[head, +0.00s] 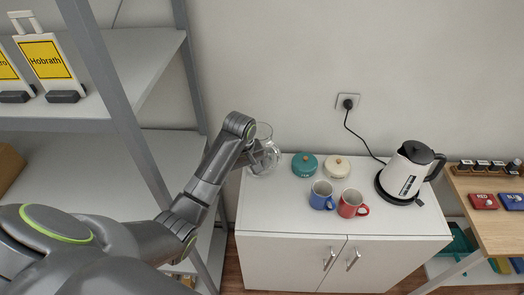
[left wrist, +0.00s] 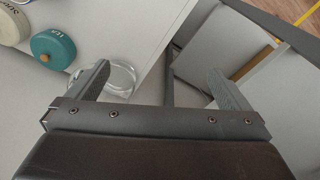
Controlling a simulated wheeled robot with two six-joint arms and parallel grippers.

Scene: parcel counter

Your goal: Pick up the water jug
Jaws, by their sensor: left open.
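The water jug (head: 265,134) is a clear glass vessel standing upright at the left end of the white cabinet top, near the wall. My left gripper (head: 266,160) is at the jug in the head view and covers part of it. In the left wrist view my left gripper (left wrist: 158,68) is open, its two fingers wide apart. There the jug (left wrist: 122,76) shows as a clear round rim by the left finger, which hides part of it. I cannot tell whether they touch. My right gripper is not in view.
A teal canister (head: 305,162) and a cream canister (head: 337,166) stand right of the jug. A blue mug (head: 321,194), a red mug (head: 350,203) and a kettle (head: 404,170) stand farther right. A grey-framed shelf (head: 150,150) rises close on the left.

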